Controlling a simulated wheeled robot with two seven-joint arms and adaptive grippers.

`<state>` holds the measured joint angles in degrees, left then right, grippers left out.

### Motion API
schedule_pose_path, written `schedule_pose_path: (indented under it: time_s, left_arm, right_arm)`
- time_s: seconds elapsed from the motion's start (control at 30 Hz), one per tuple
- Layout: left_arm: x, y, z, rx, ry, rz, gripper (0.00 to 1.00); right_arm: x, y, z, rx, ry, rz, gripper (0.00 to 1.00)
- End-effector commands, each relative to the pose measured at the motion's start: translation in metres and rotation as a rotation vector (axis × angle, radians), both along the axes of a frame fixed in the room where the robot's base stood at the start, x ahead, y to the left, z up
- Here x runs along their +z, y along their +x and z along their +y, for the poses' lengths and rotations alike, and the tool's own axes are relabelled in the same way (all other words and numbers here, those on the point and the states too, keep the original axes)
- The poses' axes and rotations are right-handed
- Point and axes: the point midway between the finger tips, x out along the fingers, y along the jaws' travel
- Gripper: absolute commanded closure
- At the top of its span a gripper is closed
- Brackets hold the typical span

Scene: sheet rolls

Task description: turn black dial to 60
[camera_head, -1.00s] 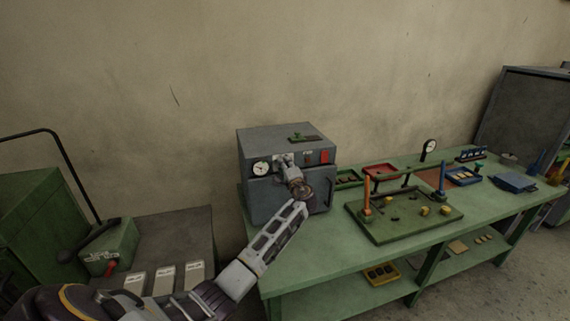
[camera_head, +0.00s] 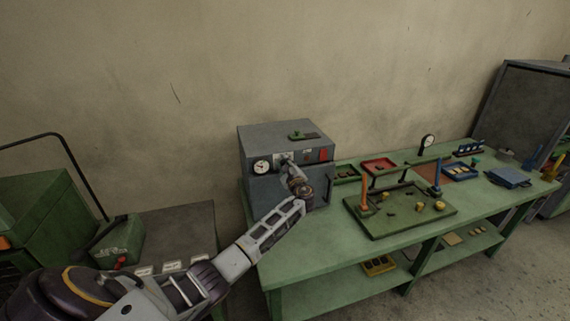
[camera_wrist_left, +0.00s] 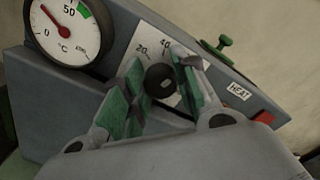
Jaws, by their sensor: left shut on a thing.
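The black dial (camera_wrist_left: 160,80) sits on a white scale plate (camera_wrist_left: 146,47) on the front panel of a grey box oven (camera_head: 258,190). The numbers 20 and 40 show on the plate; any 60 is hidden behind a finger. A small pale mark shows on the dial's face. My left gripper (camera_wrist_left: 162,92) has its green-padded fingers on both sides of the dial and is shut on it. In the head view my left gripper (camera_head: 288,165) is at the panel and hides the dial. My right gripper is in neither view.
A round gauge (camera_wrist_left: 66,30) with a red needle is left of the dial. A HEAT label (camera_wrist_left: 239,91) and a red switch (camera_wrist_left: 265,116) are to its right. The oven stands on a green bench (camera_head: 300,254); a green board (camera_head: 385,229) with pegs lies to the right.

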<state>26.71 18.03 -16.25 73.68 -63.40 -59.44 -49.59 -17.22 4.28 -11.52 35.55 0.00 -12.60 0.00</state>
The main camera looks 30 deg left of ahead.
Motion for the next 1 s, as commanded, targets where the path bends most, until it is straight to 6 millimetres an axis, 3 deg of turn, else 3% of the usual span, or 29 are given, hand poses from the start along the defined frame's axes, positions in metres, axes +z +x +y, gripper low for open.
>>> schedule_pose_path:
  time_s: [0.73, 0.77, 0.93, 1.0]
  left_arm:
    - [-0.0019, 0.0002, -0.0011, -0.002, 0.076, 0.092, 0.95]
    - [-0.0019, 0.0001, -0.001, -0.002, 0.076, 0.092, 0.7]
    - [-0.0015, 0.0001, -0.0007, -0.001, 0.076, 0.091, 0.49]
    - [-0.0011, 0.0002, -0.0005, -0.001, 0.076, 0.09, 0.49]
  right_arm:
    - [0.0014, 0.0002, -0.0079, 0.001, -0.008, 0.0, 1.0]
    - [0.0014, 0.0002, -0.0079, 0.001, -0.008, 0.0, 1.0]
    - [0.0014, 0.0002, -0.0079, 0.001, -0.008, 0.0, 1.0]
    - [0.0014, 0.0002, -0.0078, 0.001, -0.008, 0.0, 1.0]
